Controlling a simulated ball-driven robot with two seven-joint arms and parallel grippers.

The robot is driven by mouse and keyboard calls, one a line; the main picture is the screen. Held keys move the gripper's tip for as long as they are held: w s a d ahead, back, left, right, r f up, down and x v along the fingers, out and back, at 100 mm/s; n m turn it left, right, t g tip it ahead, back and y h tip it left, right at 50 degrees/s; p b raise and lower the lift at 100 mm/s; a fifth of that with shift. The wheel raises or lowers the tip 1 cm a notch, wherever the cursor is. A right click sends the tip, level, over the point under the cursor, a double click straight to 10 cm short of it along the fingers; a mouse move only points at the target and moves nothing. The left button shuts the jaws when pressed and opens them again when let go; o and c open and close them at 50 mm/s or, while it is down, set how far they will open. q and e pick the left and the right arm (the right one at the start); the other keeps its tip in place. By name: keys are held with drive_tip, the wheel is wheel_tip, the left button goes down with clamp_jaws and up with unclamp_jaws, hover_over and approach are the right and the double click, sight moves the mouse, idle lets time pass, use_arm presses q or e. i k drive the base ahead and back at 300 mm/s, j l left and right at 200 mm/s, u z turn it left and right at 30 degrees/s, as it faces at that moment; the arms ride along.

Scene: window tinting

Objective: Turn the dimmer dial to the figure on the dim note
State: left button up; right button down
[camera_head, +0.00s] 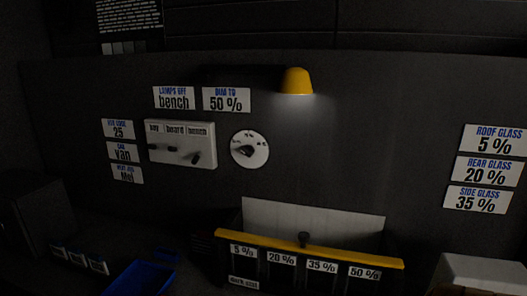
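The dimmer dial (261,157) is a round white plate with a dark knob (245,151) on the dark back wall. Small figures ring its rim, too small to read. The knob's pointer seems to lie toward the left, but I cannot tell which figure it marks. The dim note (226,106) above the dial reads "DIM TO 50 %". Neither of my grippers shows in the head view.
A switch panel (206,133) labelled bay, board and bench is left of the dial. A yellow lamp (297,82) glows above right. Below stands a yellow-edged rack (375,260) with percent labels. A blue tray (140,279) lies lower left. The scene is dim.

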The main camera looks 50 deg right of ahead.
sight(248, 150)
drive_tip(key=z, duration=1.4)
